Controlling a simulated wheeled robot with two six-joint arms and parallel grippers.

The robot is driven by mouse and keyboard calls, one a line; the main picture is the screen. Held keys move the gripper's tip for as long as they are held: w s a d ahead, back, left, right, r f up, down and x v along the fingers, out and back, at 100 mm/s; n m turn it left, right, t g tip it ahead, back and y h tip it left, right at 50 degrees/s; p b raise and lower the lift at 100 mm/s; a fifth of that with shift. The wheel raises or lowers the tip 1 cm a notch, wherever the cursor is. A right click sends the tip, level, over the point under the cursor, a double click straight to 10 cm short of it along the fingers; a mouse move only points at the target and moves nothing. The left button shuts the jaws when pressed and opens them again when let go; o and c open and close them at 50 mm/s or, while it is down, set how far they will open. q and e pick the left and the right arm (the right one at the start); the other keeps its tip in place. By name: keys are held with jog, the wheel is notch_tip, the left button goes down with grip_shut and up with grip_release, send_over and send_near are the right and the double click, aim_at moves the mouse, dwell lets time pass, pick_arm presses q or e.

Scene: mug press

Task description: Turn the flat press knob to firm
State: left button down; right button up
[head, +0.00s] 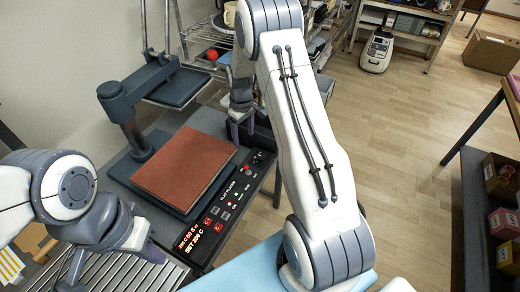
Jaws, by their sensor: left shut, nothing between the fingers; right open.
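The flat press (125,172) stands on a dark table at left, with a reddish-brown pad (187,168) on its lower plate. Its black control panel (222,208) runs along the pad's right side, with a lit red display, red buttons and small lights. A small dark knob (258,158) sits at the panel's far end; its setting is too small to read. My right gripper (242,138) points down just beyond that end, open, close to the knob; I cannot tell whether it touches. My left gripper (72,284) is shut and empty at lower left, apart from the press.
The press's raised upper plate (176,87) hangs behind the pad. A wire rack (205,50) with items stands behind. A light blue surface (240,272) lies at the bottom. Shelves with boxes (500,178) stand at far right. The wooden floor between is clear.

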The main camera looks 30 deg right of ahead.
send_over(262, 156)
notch_tip(262, 156, down, 5)
jog(key=shift+m, duration=0.3)
notch_tip(262, 156, down, 10)
jog(key=shift+s+a+f+p, duration=0.1)
jog(key=shift+p, duration=1.1)
grip_shut()
